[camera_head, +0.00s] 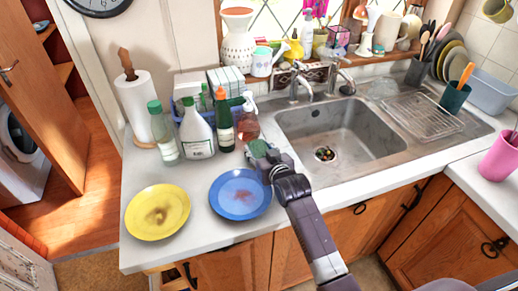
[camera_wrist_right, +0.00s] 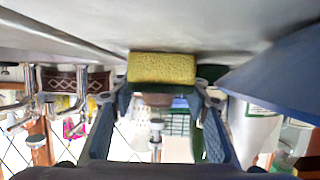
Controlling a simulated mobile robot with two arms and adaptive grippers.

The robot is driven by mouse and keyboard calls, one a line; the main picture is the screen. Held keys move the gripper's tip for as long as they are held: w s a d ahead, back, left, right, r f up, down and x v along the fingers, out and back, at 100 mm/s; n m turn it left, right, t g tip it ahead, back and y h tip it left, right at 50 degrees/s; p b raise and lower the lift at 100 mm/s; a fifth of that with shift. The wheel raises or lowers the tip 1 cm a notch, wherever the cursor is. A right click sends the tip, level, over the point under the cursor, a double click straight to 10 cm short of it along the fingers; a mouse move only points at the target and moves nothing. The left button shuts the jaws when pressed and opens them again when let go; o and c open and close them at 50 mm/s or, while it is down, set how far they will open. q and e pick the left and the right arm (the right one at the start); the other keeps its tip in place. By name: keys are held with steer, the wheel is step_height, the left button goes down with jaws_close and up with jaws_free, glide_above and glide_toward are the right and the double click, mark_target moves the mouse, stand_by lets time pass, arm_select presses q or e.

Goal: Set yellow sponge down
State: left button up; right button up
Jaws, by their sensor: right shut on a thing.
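The yellow sponge (camera_wrist_right: 162,68) shows in the right wrist view between the two fingertips of my right gripper (camera_wrist_right: 161,90), which is shut on it. That view is upside down, and the sponge lies at or just above the pale countertop; I cannot tell whether it touches. In the head view my right gripper (camera_head: 267,166) is low over the counter between the blue plate and the sink. A green patch (camera_head: 258,149), apparently the sponge's top, shows at its fingertips. My left gripper is not in view.
The blue plate (camera_head: 240,194) and yellow plate (camera_head: 158,212), both stained, lie on the counter (camera_head: 190,250). Several bottles, including a white one (camera_head: 197,128), stand behind the gripper. The sink (camera_head: 340,135) is to the right. Bare counter lies in front of the bottles.

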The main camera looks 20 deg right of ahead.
steer(key=shift+s+f, duration=0.15)
steer(key=shift+f, duration=0.15)
steer(key=shift+s+f, duration=0.15)
steer(key=shift+f, duration=0.2)
steer(key=o, duration=0.7)
steer(key=shift+f, duration=0.15)
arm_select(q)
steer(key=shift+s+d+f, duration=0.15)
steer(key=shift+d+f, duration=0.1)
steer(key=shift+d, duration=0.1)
arm_select(e)
steer(key=shift+a, duration=0.1)
steer(key=shift+r, duration=0.65)
arm_select(q)
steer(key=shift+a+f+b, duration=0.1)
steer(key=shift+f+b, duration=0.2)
steer(key=shift+b, duration=0.2)
arm_select(e)
steer(key=v, duration=1.1)
steer(key=shift+s+r, duration=0.25)
steer(key=shift+r, duration=0.2)
